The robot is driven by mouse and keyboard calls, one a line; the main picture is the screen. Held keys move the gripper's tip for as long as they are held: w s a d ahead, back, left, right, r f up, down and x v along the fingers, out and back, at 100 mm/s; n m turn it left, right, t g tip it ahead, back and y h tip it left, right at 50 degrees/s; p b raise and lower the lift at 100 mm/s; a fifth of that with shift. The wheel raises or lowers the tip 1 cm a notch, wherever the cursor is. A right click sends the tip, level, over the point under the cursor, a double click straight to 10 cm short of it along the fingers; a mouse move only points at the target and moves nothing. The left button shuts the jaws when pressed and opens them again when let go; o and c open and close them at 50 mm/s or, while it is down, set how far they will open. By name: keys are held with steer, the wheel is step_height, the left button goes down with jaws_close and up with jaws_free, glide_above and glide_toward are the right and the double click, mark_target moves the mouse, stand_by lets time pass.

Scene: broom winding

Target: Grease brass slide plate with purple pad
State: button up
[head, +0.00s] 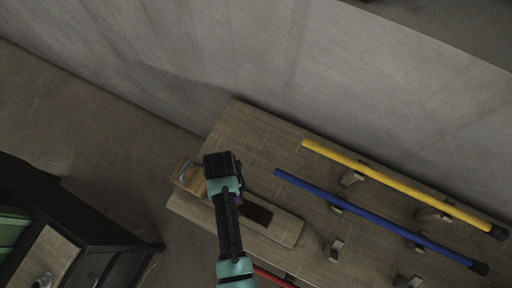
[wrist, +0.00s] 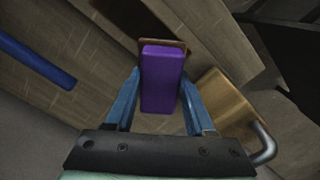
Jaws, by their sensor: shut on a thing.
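My gripper (wrist: 161,90) is shut on the purple pad (wrist: 162,70), with one blue finger on each side of it in the wrist view. A brown edge shows just past the pad's far end; I cannot tell whether they touch. In the head view a dark brown strip (head: 258,214), which looks like the slide plate, lies on a pale wooden board (head: 284,229) just right of my arm. Only a sliver of the pad (head: 240,200) shows there. My arm hides the fingertips and the strip's left part.
A wooden block (head: 187,178) with a metal handle is left of my gripper; it also shows in the wrist view (wrist: 224,101). Yellow (head: 390,182) and blue (head: 370,217) poles lie on brackets at right. A red pole (head: 270,277) is partly hidden. The table's upper left is clear.

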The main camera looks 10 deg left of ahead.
step_height(320, 180, up, 2)
steer(key=shift+s+r+p, duration=0.1)
steer(key=shift+p, duration=0.6)
stand_by(0.6)
